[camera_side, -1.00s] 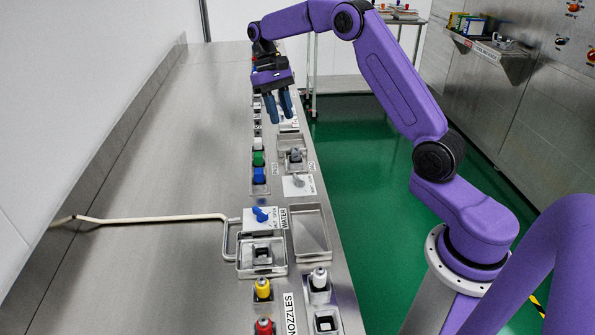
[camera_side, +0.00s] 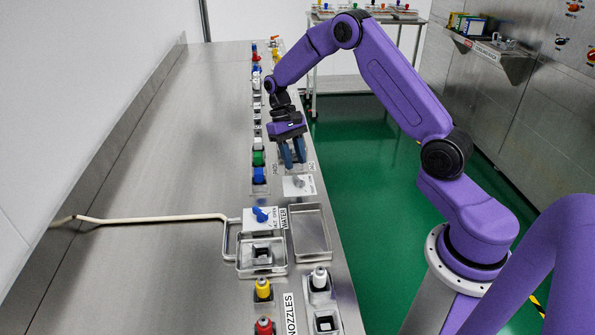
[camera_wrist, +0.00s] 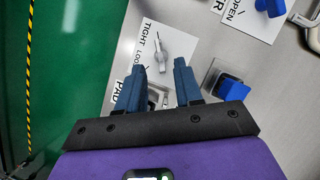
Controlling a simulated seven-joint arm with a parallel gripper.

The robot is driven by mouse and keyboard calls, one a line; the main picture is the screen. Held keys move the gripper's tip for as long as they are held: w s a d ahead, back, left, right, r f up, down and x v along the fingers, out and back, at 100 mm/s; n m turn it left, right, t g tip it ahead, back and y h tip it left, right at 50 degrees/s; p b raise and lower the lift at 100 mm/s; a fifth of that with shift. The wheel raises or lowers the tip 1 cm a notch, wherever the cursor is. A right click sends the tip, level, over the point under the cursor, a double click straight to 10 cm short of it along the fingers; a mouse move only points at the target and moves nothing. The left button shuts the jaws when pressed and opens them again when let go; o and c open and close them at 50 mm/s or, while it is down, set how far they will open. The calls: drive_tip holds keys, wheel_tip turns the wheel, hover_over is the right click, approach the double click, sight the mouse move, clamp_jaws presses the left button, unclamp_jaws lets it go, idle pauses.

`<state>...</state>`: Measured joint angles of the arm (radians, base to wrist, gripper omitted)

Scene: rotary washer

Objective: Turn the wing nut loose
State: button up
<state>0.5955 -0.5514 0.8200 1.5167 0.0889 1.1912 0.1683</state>
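The wing nut (camera_side: 299,182) is a small grey piece on a white plate at the right side of the bench. In the wrist view the grey wing nut (camera_wrist: 163,48) stands on the white plate marked TIGHT and LOOSE (camera_wrist: 148,32), just beyond my fingertips. My gripper (camera_side: 294,164) points down, slightly behind the nut in the side view. In the wrist view my gripper (camera_wrist: 160,65) has its two blue fingers apart with nothing held between them. The fingers appear not to touch the nut.
A blue water handle (camera_side: 261,214) sits on a plate nearer the camera, beside a bent pipe (camera_side: 150,218). Blue, green and white nozzles (camera_side: 258,160) stand left of my gripper. An empty tray (camera_side: 311,233) lies in front.

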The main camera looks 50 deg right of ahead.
sight(299, 176)
drive_tip(key=shift+x, duration=2.15)
clamp_jaws()
